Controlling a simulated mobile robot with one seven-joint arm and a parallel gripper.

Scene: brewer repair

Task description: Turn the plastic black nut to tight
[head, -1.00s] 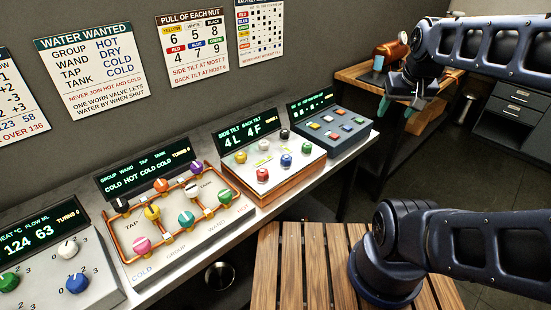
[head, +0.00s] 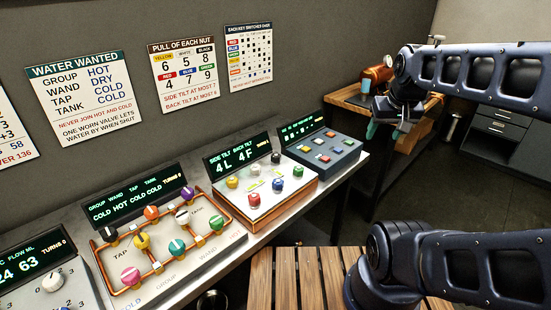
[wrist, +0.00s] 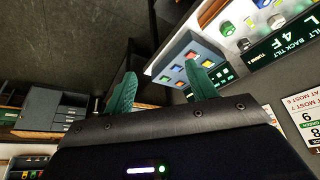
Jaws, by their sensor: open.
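The black nut (head: 276,158) is a small round knob at the back right of the white tilt panel (head: 233,206) with a copper-coloured base. Beside it are the white nut (head: 255,170) and yellow nut (head: 232,182); the red (head: 253,198), blue (head: 278,184) and green (head: 298,171) nuts are in front. The panel display (head: 238,153) reads side tilt 4L, back tilt 4F. My gripper (head: 384,131) is open and empty, well right of the panel, with green fingers. In the wrist view the open fingers (wrist: 161,88) touch nothing; the panel shows at top right.
A grey-blue key panel (head: 335,158) stands right of the tilt panel. The pipe panel (head: 150,283) with coloured knobs is left. The nut-pull poster (head: 188,75) hangs behind. A wooden table (head: 345,98) holds a copper vessel (head: 377,74). A slatted wooden surface (head: 287,280) is in front.

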